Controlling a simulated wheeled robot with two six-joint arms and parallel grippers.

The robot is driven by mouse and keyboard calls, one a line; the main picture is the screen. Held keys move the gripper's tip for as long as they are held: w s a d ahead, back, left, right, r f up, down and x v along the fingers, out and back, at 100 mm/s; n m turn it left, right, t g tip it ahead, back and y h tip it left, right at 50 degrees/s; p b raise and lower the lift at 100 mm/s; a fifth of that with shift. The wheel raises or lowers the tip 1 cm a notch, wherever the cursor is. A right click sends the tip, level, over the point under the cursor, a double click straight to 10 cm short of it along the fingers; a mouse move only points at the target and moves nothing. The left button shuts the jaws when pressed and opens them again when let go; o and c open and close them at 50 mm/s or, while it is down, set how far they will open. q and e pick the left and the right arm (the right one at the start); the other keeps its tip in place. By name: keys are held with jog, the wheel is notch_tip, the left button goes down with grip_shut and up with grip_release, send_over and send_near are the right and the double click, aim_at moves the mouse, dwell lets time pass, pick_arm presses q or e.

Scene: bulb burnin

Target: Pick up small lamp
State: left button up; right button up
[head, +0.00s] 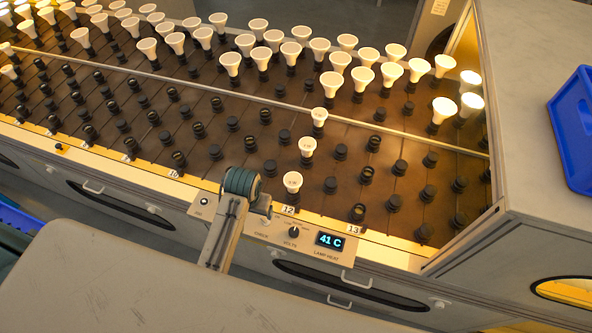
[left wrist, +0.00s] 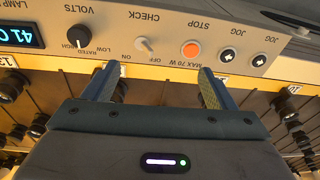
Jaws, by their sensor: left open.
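Three small lit white lamps stand upright in a column of sockets near label 12: a near one (head: 293,181), a middle one (head: 307,146) and a far one (head: 319,116). They look smaller than the cone lamps around them. The frames do not show which one is meant. My left gripper (head: 243,188) is left of the near lamp, above the rack's front edge; its fingers are hidden in the head view. In the left wrist view my left gripper (left wrist: 157,78) is open, nothing between its fingers, over the control panel's edge. My right gripper is not in view.
Rows of black sockets (head: 285,136), many empty, cover the sloping brown rack. Larger lit lamps (head: 230,62) fill the back rows. The control panel (left wrist: 180,20) has a stop button (left wrist: 191,49). A display (head: 330,241) reads 41 C. A blue crate (head: 574,130) sits at right.

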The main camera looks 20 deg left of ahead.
pick_arm(q)
jog(key=w+d+r, duration=0.2)
jog(key=w+r, duration=0.2)
jog(key=r, duration=0.2)
jog(key=g, duration=0.2)
send_near(293, 180)
jog(key=shift+w+h, duration=0.3)
jog(key=shift+w+d+f, duration=0.1)
jog(key=shift+w+d, duration=0.05)
jog(key=shift+d, duration=0.05)
notch_tip(293, 180, down, 5)
jog(key=shift+a+p, duration=0.1)
jog(key=shift+p, duration=0.85)
jog(key=f, duration=0.1)
jog(key=s+f+p, duration=0.1)
jog(key=f+p, duration=0.1)
jog(key=f, duration=0.1)
jog(key=shift+s+a, duration=0.15)
jog(key=shift+a, duration=0.2)
jog(key=shift+f+p, duration=0.35)
jog(key=shift+f, duration=0.35)
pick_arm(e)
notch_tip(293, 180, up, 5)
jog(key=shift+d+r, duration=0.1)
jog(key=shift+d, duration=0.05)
pick_arm(q)
jog(key=shift+c, duration=0.2)
